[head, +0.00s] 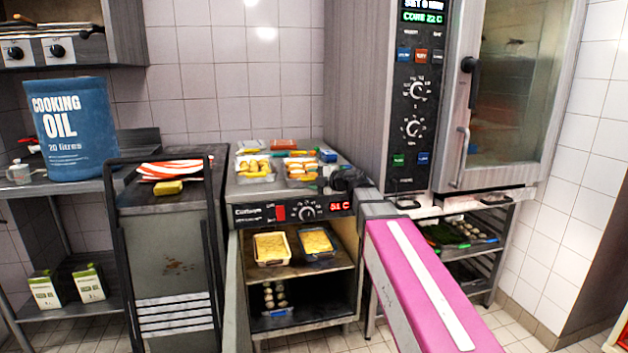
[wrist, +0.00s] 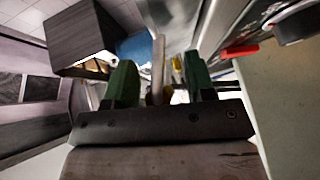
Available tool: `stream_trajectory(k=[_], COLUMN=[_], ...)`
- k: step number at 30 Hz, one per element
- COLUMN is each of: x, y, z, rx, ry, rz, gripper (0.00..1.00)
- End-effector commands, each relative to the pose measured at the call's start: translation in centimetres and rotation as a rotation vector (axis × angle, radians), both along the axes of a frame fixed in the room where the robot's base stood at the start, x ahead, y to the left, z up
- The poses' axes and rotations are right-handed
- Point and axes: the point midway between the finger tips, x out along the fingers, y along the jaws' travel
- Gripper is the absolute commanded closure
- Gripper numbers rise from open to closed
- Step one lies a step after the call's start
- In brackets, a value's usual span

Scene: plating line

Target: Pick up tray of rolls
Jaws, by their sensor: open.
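My gripper (head: 338,182) is at the right front of the top of the steel heated cabinet (head: 252,190), beside the trays there. In the wrist view its green fingers (wrist: 160,78) stand apart, with nothing clearly held between them. On the cabinet top, the left tray (head: 255,177) holds yellow pieces, and the right tray (head: 302,180) holds orange-brown and pale pieces that look like rolls. Lower in the open cabinet, a dark tray (head: 277,312) holds several small pale round pieces. I cannot tell for certain which tray is the tray of rolls.
Two trays of yellow food (head: 271,249) sit on the cabinet's middle shelf. A dark trolley (head: 172,250) stands left of it, with a striped cloth (head: 176,170) on top. A blue cooking oil drum (head: 72,130) stands farther left. A tall oven (head: 510,95) is at right.

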Motion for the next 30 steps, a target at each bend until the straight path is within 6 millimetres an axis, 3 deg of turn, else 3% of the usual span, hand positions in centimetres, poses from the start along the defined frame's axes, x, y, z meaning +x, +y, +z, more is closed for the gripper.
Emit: stream_trajectory(k=[18, 30], x=[-5.9, -6.6], y=[-7.3, -8.3], z=[1.4, 1.6], rx=[0.0, 0.0], ry=[0.0, 0.0], rz=[-0.002, 0.001], gripper=[0.5, 0.5])
